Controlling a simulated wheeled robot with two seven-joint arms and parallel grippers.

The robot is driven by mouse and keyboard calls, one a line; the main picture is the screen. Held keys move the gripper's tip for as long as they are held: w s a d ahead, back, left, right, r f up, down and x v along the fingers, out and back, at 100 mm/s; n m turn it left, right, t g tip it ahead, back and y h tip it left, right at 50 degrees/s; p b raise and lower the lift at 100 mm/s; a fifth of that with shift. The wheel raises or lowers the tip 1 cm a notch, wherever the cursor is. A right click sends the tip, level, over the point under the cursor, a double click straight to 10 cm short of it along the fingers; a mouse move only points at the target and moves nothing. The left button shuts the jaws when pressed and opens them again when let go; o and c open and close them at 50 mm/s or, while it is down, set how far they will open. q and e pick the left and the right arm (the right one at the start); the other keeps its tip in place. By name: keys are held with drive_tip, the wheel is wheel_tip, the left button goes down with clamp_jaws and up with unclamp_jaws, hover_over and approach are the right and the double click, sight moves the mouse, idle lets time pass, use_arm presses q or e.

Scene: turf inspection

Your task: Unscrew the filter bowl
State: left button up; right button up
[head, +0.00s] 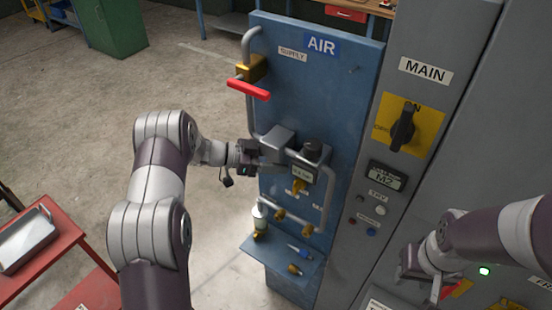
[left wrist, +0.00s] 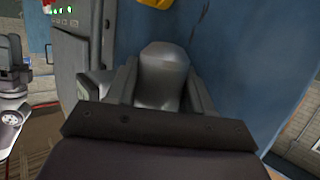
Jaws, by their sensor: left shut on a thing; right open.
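The filter bowl (left wrist: 162,72) is a smooth grey rounded cylinder in the left wrist view, between the fingers of my left gripper (left wrist: 160,95). The gripper is shut on it. In the head view my left gripper (head: 262,152) is at the pipework on the blue AIR panel (head: 305,90), and the bowl is mostly hidden there. I cannot tell how far it is threaded in. My right gripper (head: 424,268) is open and empty at the lower right, in front of the grey cabinet.
A red-handled supply valve (head: 248,88) sits above left of my left gripper. A yellow-backed MAIN switch (head: 403,127) is to the right. A red bench (head: 45,262) stands left.

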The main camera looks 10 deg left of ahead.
use_arm(q)
drive_tip(key=shift+m+g, duration=0.4)
drive_tip(key=shift+f+m+g+h+b, duration=0.3)
drive_tip(key=shift+m+g+b, duration=0.3)
drive_tip(key=shift+g+b, duration=0.15)
drive_tip(key=m+g+b, duration=0.3)
drive_tip(key=g, duration=0.1)
drive_tip(key=shift+r+m+g, duration=0.15)
drive_tip(key=shift+m+g, duration=0.15)
drive_tip(key=shift+g, duration=0.05)
drive_tip(key=shift+r, duration=0.15)
drive_tip(key=o, duration=1.2)
drive_tip(key=shift+s+r, duration=0.1)
drive_tip(key=shift+s, duration=0.1)
